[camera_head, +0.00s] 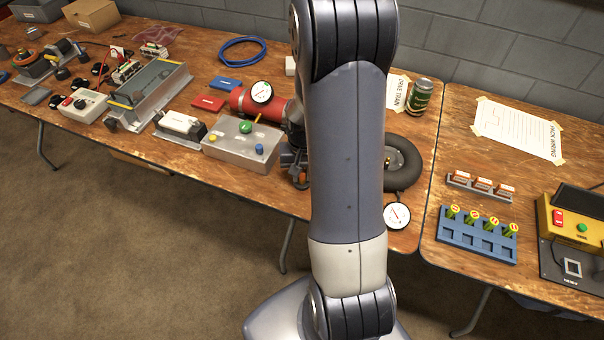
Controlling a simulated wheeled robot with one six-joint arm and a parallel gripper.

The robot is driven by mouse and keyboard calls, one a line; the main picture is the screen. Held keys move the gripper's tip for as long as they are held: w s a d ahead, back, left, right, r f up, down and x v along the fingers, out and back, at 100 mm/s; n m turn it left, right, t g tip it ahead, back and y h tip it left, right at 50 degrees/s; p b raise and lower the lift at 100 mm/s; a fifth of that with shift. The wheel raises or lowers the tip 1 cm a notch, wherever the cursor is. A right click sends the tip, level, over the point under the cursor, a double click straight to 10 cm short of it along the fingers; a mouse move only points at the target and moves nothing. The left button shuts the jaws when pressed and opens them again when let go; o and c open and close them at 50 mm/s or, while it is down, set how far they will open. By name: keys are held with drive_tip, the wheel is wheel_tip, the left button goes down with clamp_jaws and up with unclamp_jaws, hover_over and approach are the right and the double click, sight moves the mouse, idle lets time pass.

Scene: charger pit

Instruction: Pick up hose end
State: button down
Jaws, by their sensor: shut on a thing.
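My gripper (291,160) is a dark shape just left of my arm, at the right end of the grey control box, and my arm hides much of it. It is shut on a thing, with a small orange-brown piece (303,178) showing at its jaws. This looks like the hose end, but it is too small and covered to be sure. A red tank (242,102) with a round white gauge (262,92) lies behind the box. A black tyre (406,178) lies right of my arm, with another white gauge (397,217) in front of it.
The grey control box (232,158) with colored knobs stands close left of my gripper. A green can (420,96) stands behind the tyre. A blue block with yellow-topped pieces (463,241) and a yellow device (574,240) sit on the right table. A blue cable coil (243,40) lies at the back.

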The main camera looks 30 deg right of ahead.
drive_tip(key=shift+r, duration=0.1)
wheel_tip(320, 180, up, 10)
drive_tip(key=shift+f+p, duration=0.1)
drive_tip(key=shift+p, duration=0.2)
idle(0.3)
